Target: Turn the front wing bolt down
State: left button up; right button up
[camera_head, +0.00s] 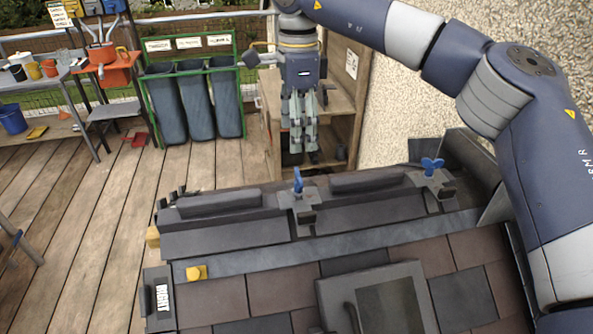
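Two blue wing bolts stand upright on grey clamp brackets along the ridge of the tiled roof piece (285,288). One wing bolt (298,181) is near the middle, on its bracket (304,205). The other wing bolt (432,165) is further right, on a second bracket (436,190). I cannot tell which one is called front. My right gripper (304,158) hangs fingers-down just behind and above the middle bolt in the picture, apparently apart from it. Its fingers look close together with nothing visible between them; how far open they are is unclear. My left gripper is out of view.
A grey-framed roof window (330,291) lies in the tiles. Behind are a wooden shelf unit (268,115), a green rack with bins (192,100) and a textured wall (395,120). The wooden deck at left is mostly clear.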

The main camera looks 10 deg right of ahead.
aim_at(298, 173)
jog(key=f+p, duration=0.1)
jog(key=f, duration=0.2)
jog(key=f+p, duration=0.1)
jog(key=f, duration=0.2)
jog(key=f+p, duration=0.1)
jog(key=f, duration=0.2)
jog(key=shift+s, duration=0.25)
jog(key=shift+s+f, duration=0.1)
jog(key=shift+f, duration=0.35)
jog(key=shift+c, duration=0.6)
grip_shut()
